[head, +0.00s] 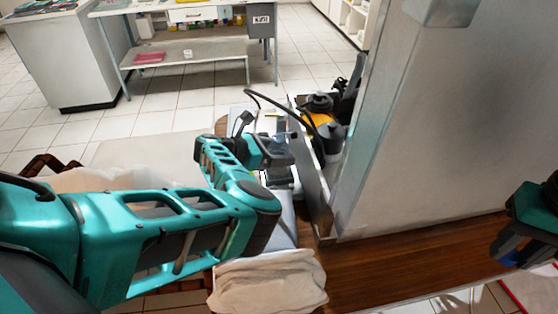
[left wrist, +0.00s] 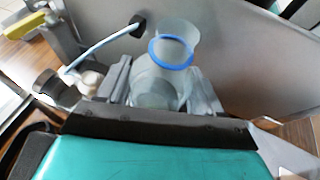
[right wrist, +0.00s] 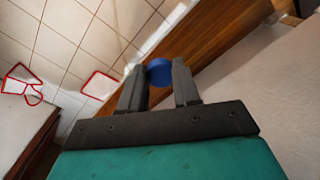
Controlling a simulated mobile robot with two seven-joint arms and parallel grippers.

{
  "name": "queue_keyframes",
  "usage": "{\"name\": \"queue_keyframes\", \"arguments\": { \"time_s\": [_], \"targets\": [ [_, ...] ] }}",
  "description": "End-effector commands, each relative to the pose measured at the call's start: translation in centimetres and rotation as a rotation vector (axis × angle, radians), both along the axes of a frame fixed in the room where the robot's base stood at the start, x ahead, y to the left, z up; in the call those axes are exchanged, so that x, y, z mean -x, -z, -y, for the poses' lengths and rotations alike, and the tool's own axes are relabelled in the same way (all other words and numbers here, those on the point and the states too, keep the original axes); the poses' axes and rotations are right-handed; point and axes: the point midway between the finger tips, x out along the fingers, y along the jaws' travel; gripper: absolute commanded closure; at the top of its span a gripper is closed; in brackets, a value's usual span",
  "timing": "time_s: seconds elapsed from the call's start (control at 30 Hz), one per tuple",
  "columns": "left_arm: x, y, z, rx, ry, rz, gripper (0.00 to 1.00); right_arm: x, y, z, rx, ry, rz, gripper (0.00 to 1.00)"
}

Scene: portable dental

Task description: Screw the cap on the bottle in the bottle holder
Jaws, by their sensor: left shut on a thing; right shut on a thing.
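The clear bottle (left wrist: 160,85), with a blue ring around its neck and an open mouth, sits between the fingers of my left gripper (left wrist: 165,88) beside a grey panel. My left gripper is shut on its body. In the head view my left gripper (head: 278,152) is at the tray left of the panel, and the bottle is small and mostly hidden there. A bottle holder cannot be made out apart from the gripper. The blue cap (right wrist: 159,71) is between the fingertips of my right gripper (right wrist: 159,85), which is shut on it. My right gripper (head: 508,245) is far right, well apart from the bottle.
A tall grey cabinet (head: 415,120) stands between my two grippers. The thin panel (head: 312,180) runs beside the bottle. A black-and-orange item (head: 320,115) stands behind the panel. A beige cloth (head: 268,285) lies in front. The wooden top (head: 410,260) is bare at front right.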

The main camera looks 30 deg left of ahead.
Motion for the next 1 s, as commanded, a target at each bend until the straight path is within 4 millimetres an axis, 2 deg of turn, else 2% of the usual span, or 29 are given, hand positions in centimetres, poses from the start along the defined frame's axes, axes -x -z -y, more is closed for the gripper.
{"name": "queue_keyframes", "arguments": {
  "time_s": [0.27,0.47,0.67,1.0],
  "targets": [
    [0.0,-0.1,0.0,-0.001,0.0,0.001,0.73,0.0,0.0,0.0,0.0,0.0,0.0,0.96],
    [-0.1,-1.4,0.0,-0.001,0.001,0.002,0.73,0.0,-0.5,0.0,0.0,0.0,0.0,0.96],
    [-0.1,-4.9,0.0,-0.003,0.0,0.005,0.73,0.0,-1.5,0.0,0.0,0.0,0.0,0.96],
    [-0.1,-14.2,0.0,-0.004,0.0,0.008,0.73,0.0,-3.1,0.0,0.0,0.0,0.0,0.96]
  ]
}}
